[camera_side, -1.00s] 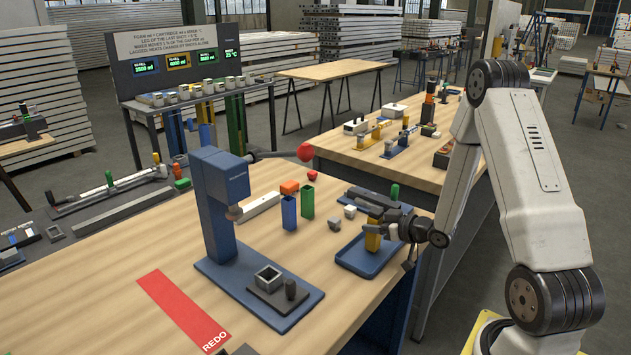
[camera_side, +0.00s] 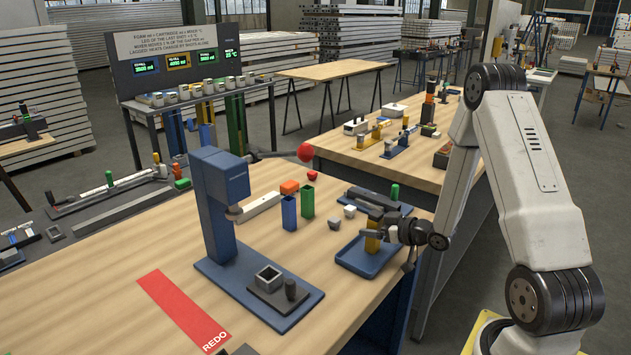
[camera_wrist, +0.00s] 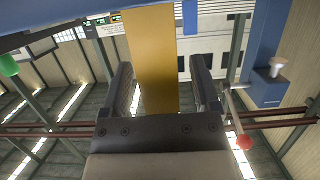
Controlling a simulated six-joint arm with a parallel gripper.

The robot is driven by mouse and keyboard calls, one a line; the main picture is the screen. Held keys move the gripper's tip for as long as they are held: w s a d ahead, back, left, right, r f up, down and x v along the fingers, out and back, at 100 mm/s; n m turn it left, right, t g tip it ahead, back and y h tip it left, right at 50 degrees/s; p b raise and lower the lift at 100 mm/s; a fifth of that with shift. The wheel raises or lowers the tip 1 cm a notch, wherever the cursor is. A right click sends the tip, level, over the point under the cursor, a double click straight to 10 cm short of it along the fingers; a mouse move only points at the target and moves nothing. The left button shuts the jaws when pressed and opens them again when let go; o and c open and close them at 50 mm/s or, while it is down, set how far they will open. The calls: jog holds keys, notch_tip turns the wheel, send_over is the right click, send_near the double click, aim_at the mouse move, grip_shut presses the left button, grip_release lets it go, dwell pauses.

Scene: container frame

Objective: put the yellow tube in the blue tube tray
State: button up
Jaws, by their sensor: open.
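The yellow tube (camera_side: 373,240) stands upright on the blue tube tray (camera_side: 352,262), towards its right side. My gripper (camera_side: 385,231) reaches in from the right at the tube's upper part. In the wrist view, the yellow tube (camera_wrist: 152,55) lies between the two fingers of my gripper (camera_wrist: 160,80), with a gap on each side. The jaws are open, and the tube is not clamped. The gripper partly hides the tube's right side and the tray behind it.
A blue tube (camera_side: 289,213) and a green tube (camera_side: 307,201) stand left of the tray. A blue press (camera_side: 221,200) with a red-knobbed lever stands further left. Small grey blocks (camera_side: 335,224) and a dark rack (camera_side: 377,198) lie behind the tray.

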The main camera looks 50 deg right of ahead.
aim_at(380, 227)
jog(key=shift+r, duration=0.2)
jog(key=v, duration=0.7)
jog(key=shift+s, duration=0.25)
dwell(0.4)
jog(key=a+n, duration=0.1)
jog(key=w+a+n+g+y, duration=0.1)
jog(key=a+n, duration=0.1)
jog(key=w+a+n+g, duration=0.1)
jog(key=a, duration=0.1)
jog(key=shift+a+f+n+y, duration=0.1)
jog(key=shift+a+n+y, duration=0.05)
jog(key=shift+n+y, duration=0.2)
jog(key=shift+w+a+f+g+h, duration=0.1)
jog(key=shift+w+a+g+h, duration=0.5)
jog(key=shift+g, duration=0.3)
jog(key=shift+w+a+m+g+h, duration=0.3)
jog(key=shift+a+m+g+h, duration=0.05)
jog(key=shift+a+m+g, duration=0.25)
jog(key=s+a+r+m+g, duration=0.1)
jog(key=s+a+g, duration=0.2)
jog(key=a, duration=0.4)
jog(key=s+a+r+m+g, duration=0.2)
jog(key=s+a+g, duration=0.1)
jog(key=a, duration=0.4)
jog(key=shift+s+a+r+g, duration=0.2)
jog(key=shift+s+r+g, duration=0.05)
jog(key=shift+g, duration=0.25)
